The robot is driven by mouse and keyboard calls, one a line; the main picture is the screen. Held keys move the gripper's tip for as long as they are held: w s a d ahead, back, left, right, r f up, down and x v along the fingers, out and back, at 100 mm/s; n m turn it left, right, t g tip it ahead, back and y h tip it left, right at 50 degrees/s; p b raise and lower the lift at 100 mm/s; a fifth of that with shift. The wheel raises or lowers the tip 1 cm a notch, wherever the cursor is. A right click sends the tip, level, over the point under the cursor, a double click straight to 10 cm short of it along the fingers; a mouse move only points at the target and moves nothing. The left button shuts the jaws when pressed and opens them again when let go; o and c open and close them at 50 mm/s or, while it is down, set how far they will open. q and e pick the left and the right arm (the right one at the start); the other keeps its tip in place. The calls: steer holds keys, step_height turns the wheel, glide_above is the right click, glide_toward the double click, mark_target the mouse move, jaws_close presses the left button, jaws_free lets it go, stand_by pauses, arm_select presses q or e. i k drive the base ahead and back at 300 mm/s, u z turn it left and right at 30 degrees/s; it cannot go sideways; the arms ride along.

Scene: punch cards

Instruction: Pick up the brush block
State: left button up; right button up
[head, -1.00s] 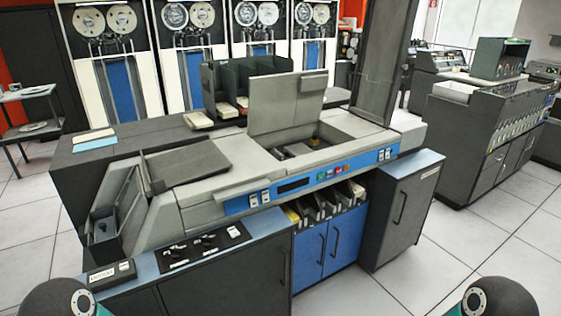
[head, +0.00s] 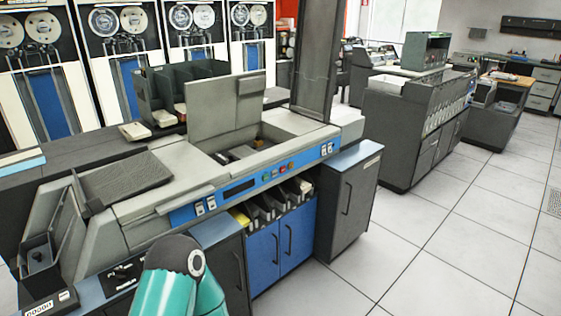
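I cannot make out a brush block for certain in the head view. The grey and blue card machine (head: 150,205) stands at left and centre, with its lid panel (head: 222,105) raised. Under the lid is an open cavity (head: 237,152) with dark parts that are too small to name. A dark bin (head: 40,262) at the machine's left end holds a small dark object that I cannot identify. A teal and dark link of one of my arms rises at the bottom, in front of the machine. Neither gripper shows.
A dark cabinet (head: 347,200) stands at the machine's right end. Another long machine (head: 405,135) is farther right, with a desk (head: 492,112) beyond it. Tape units (head: 110,60) line the back left. The tiled floor (head: 450,230) at right is clear.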

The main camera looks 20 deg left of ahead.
mark_target(223, 160)
steer(key=z, duration=0.8)
steer(key=i, duration=4.75)
steer(key=u, duration=1.9)
steer(key=i, duration=0.2)
steer(key=u, duration=1.85)
